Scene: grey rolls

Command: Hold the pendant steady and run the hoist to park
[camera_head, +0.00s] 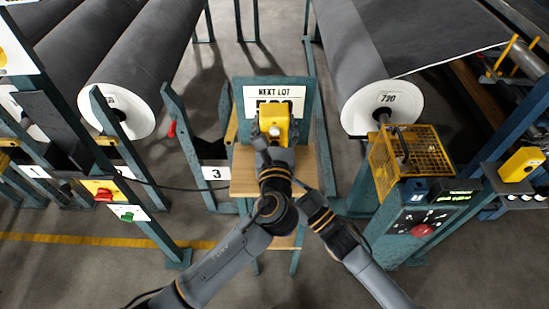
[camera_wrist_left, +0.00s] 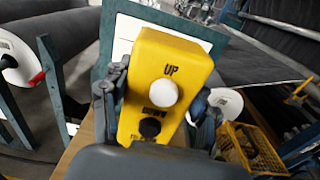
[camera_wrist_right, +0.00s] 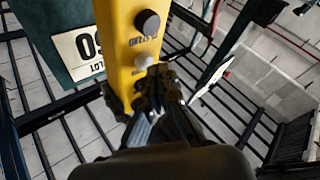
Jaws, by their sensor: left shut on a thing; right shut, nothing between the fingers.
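The yellow pendant (camera_head: 275,120) stands upright in front of the sign board. My left gripper (camera_head: 274,137) is shut around its sides, with a finger on each side in the left wrist view. That view shows a white UP button (camera_wrist_left: 163,93) above a black DOWN button (camera_wrist_left: 150,127). My right gripper (camera_wrist_right: 156,84) is shut and empty. In the right wrist view the pendant appears turned over, and the right fingertips are close to the white button (camera_wrist_right: 145,62). I cannot tell whether they touch it. In the head view the right gripper is mostly hidden. I cannot make out the hoist.
A NEXT LOT sign (camera_head: 275,96) is behind the pendant, above a wooden shelf (camera_head: 243,178). Large grey rolls (camera_head: 152,50) flank it. A yellow cage (camera_head: 408,158) and a red-button console (camera_head: 422,222) stand to the right. Blue posts crowd both sides.

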